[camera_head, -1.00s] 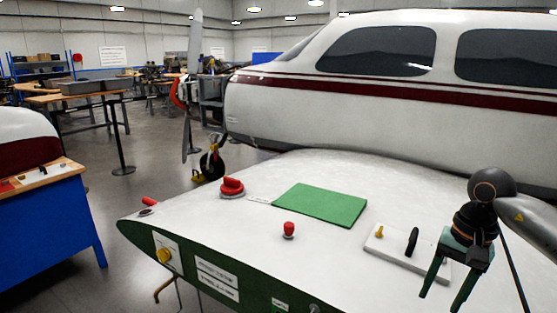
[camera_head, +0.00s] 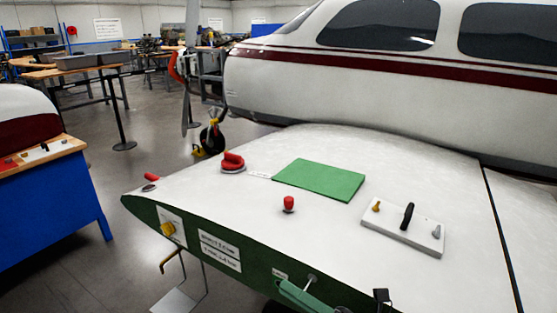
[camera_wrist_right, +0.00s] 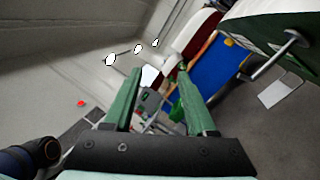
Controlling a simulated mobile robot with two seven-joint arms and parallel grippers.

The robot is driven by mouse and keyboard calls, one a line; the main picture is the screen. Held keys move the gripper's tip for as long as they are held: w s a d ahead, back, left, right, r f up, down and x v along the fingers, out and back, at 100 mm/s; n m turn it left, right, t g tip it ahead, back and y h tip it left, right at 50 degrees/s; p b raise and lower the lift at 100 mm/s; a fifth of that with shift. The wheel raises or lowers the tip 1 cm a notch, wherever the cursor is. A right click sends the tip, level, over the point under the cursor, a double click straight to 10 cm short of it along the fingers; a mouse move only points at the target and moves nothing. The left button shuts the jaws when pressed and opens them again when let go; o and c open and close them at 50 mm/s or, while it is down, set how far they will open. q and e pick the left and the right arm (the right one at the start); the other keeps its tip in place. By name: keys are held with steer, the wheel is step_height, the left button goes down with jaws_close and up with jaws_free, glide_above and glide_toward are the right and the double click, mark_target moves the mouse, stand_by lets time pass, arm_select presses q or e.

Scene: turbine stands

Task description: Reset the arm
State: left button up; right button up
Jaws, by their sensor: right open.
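My right gripper (camera_head: 300,294) is low at the bottom edge of the head view, in front of the green front edge of the white wing (camera_head: 330,225). One green finger shows there and the rest is cut off by the frame. In the right wrist view both green fingers of the right gripper (camera_wrist_right: 160,72) stand apart with nothing between them. My left gripper is in neither view.
On the wing lie a green mat (camera_head: 320,180), a red knob (camera_head: 233,162), a small red button (camera_head: 289,204) and a white plate (camera_head: 402,228) with small handles. A blue workbench (camera_head: 50,215) stands left, with open floor between.

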steer(key=s+d+f+m+t+h, duration=0.2)
steer(key=d+f+m+h, duration=0.5)
steer(key=m, duration=0.5)
steer(key=s+d+f+m+t+h, duration=0.1)
steer(key=d+f+m+t+h, duration=0.15)
steer(key=f+m+h, duration=0.55)
steer(key=s+d+f+m+g, duration=0.2)
steer(key=s+f+m, duration=0.4)
steer(key=s, duration=0.1)
steer(key=s+d+f+m+g+h+p, duration=0.1)
steer(key=s+d+f+m+g, duration=0.1)
steer(key=s+f+m, duration=0.4)
steer(key=shift+s+d+f+m+g, duration=0.25)
steer(key=shift+s+f+m+g, duration=0.1)
steer(key=shift+f+m+g, duration=0.35)
